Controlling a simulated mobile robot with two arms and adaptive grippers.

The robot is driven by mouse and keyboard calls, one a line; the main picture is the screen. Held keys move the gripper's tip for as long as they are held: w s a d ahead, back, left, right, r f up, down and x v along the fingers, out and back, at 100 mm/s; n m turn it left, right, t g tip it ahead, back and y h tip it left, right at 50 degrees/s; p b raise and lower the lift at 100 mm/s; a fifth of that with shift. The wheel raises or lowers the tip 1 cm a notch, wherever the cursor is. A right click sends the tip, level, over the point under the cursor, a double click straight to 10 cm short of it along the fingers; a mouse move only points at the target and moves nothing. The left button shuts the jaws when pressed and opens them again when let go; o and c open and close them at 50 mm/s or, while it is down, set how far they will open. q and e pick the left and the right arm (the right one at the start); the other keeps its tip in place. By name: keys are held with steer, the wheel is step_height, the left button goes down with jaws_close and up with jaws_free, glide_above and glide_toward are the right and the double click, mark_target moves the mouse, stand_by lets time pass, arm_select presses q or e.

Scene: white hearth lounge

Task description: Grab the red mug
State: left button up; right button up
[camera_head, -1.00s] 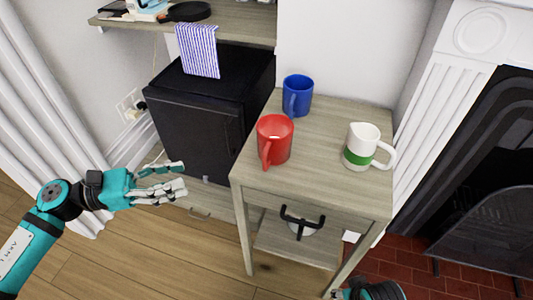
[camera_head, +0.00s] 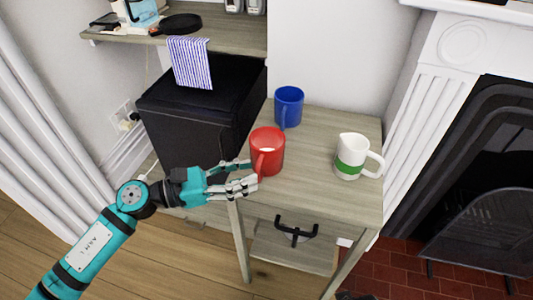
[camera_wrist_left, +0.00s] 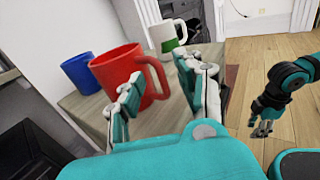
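The red mug (camera_head: 267,150) stands upright near the left front edge of the small wooden table, its handle facing the front left. My left gripper (camera_head: 252,172) is at that edge, beside the mug's handle side. In the left wrist view, the red mug (camera_wrist_left: 122,70) is just ahead, and its handle shows between the spread fingers of the left gripper (camera_wrist_left: 160,80). The fingers are open and do not visibly close on it; contact is unclear. My right gripper (camera_wrist_left: 262,128) hangs low at the right of the left wrist view, too small to read.
A blue mug (camera_head: 289,105) stands behind the red mug. A white pitcher with a green band (camera_head: 352,158) stands to its right on the wooden table (camera_head: 310,180). A black cabinet (camera_head: 190,120) is at left, below a shelf (camera_head: 230,30). The fireplace (camera_head: 480,170) is at right.

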arm_select(q)
steer(key=shift+x, duration=0.8)
jaws_close()
